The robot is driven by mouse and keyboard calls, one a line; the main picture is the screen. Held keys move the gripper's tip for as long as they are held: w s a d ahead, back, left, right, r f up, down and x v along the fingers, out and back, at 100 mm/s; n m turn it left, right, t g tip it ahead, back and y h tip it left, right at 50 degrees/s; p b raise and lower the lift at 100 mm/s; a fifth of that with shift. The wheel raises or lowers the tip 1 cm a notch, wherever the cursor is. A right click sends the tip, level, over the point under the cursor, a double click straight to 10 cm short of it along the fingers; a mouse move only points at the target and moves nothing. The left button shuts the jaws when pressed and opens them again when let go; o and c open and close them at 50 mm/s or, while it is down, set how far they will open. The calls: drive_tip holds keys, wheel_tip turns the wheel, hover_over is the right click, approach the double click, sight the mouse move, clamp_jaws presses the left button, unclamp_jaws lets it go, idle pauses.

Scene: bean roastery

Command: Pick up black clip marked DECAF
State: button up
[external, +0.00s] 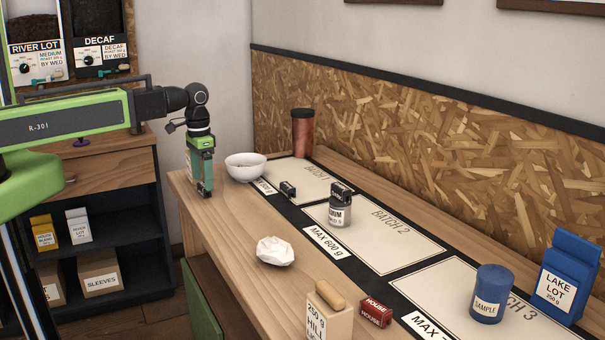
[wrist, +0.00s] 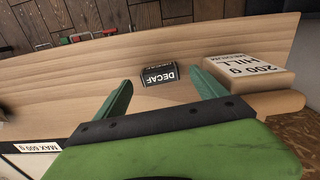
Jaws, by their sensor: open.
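The black clip marked DECAF (wrist: 160,75) lies on bare wood of the table in the wrist view, its white lettering upside down. It appears in the gap between the two green fingers of my gripper (wrist: 161,88), beyond their tips. The fingers are apart with nothing between them. In the external view my gripper (external: 204,190) points down over the far left end of the table.
A white bowl (external: 246,166) stands near my gripper. Another small black clip (external: 288,189) lies by the BATCH 1 mat, and a jar (external: 340,208) has a black top piece. Crumpled paper (external: 275,251) lies nearer.

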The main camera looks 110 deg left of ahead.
wheel_tip(320, 180, down, 2)
drive_tip(key=shift+f+b, duration=0.1)
drive_tip(key=shift+b, duration=0.3)
drive_tip(key=c, duration=1.4)
drive_tip(key=shift+r, duration=0.25)
